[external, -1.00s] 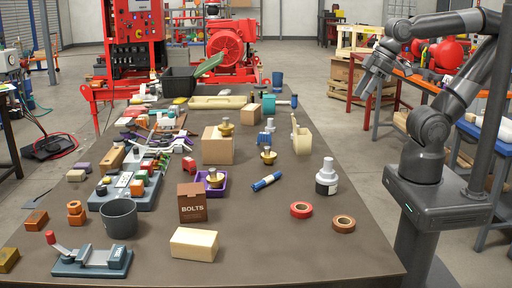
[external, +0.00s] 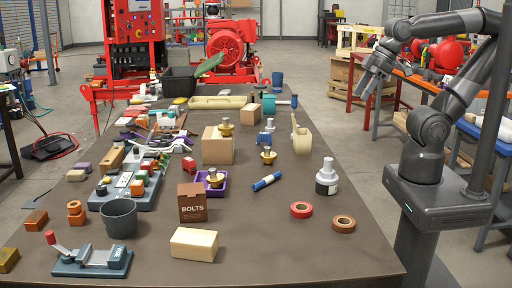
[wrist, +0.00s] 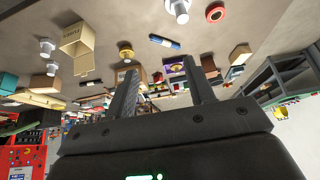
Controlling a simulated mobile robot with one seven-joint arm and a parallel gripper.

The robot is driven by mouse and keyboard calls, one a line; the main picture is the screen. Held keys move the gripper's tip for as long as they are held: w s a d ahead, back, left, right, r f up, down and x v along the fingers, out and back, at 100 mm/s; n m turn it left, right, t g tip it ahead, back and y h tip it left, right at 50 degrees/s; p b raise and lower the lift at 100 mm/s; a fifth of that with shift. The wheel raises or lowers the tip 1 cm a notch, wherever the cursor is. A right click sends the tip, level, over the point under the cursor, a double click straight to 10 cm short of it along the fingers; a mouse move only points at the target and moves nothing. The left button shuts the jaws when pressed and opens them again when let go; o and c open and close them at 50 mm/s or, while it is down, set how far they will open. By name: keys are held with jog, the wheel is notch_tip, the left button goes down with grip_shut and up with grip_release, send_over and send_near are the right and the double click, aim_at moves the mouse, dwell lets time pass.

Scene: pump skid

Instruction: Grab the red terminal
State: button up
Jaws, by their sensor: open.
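A small red block-like piece (external: 189,164), which looks like the red terminal, lies on the table just behind and left of the purple tray (external: 218,184). In the wrist view a small red spot (wrist: 158,77) beside the purple tray (wrist: 175,67) seems to be the same piece, far off and partly unclear. My gripper (external: 367,92) is raised beyond the table's right edge, well away from the red piece. In the wrist view my gripper (wrist: 160,65) has its two fingers apart with nothing between them.
A BOLTS box (external: 192,203), a cardboard box (external: 217,149) with a brass-coloured part on it, and a blue marker (external: 266,181) stand around the tray. A green-grey fixture (external: 130,190) lies to the left. Red tape (external: 301,210) is near the right edge.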

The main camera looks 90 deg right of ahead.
jog(key=w+d+r+m+g+h, duration=0.1)
jog(key=w+r, duration=0.1)
jog(key=w, duration=0.5)
jog(key=w+d+r+m, duration=0.1)
jog(key=w+r+m, duration=0.1)
jog(key=w, duration=0.5)
jog(key=m+g+h, duration=0.2)
jog(key=m+h, duration=0.1)
jog(key=m, duration=0.5)
send_over(189, 159)
jog(key=s+a, duration=0.2)
jog(key=a, duration=0.1)
notch_tip(189, 159, down, 22)
jog(key=shift+y, duration=0.3)
jog(key=x, duration=1)
jog(key=shift+d, duration=0.15)
jog(key=shift+c, duration=0.2)
jog(key=c, duration=1)
